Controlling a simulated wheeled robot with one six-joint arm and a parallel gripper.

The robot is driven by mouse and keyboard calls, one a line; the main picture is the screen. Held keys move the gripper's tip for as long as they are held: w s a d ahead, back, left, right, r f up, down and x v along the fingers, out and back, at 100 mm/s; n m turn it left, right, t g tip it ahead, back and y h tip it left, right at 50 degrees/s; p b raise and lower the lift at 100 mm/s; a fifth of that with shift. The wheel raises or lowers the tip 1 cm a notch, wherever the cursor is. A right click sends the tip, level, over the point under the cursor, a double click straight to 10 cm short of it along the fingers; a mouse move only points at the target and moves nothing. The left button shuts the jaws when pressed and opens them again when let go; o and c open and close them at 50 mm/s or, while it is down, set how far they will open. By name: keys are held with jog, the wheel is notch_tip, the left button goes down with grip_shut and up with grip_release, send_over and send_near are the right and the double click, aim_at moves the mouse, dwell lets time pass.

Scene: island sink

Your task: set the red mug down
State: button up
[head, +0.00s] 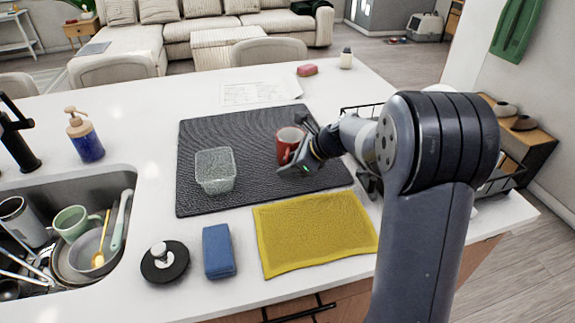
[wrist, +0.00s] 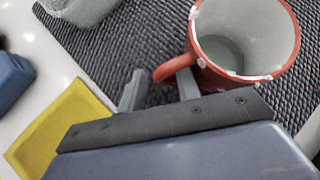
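The red mug (head: 283,151) is on the right part of the dark woven mat (head: 215,125) in the head view, and it looks upright. Its pale inside is empty in the wrist view, where the mug (wrist: 205,72) fills the upper right. My gripper (head: 297,157) is low at the mug's near right side. In the wrist view the two grey fingers of my gripper (wrist: 160,90) stand apart, and the end of the mug's handle shows near the gap between them. The right finger overlaps the handle, so I cannot tell whether they touch.
A clear tub (head: 215,172) stands on the mat, left of the mug. A yellow cloth (head: 315,232), a blue sponge-like block (head: 218,252) and a black lid (head: 165,262) lie in front. The sink (head: 60,190) holds dishes. A wire rack (head: 510,178) is behind my arm.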

jog(key=v, duration=1.1)
jog(key=shift+d+r, duration=0.2)
jog(key=shift+d, duration=0.05)
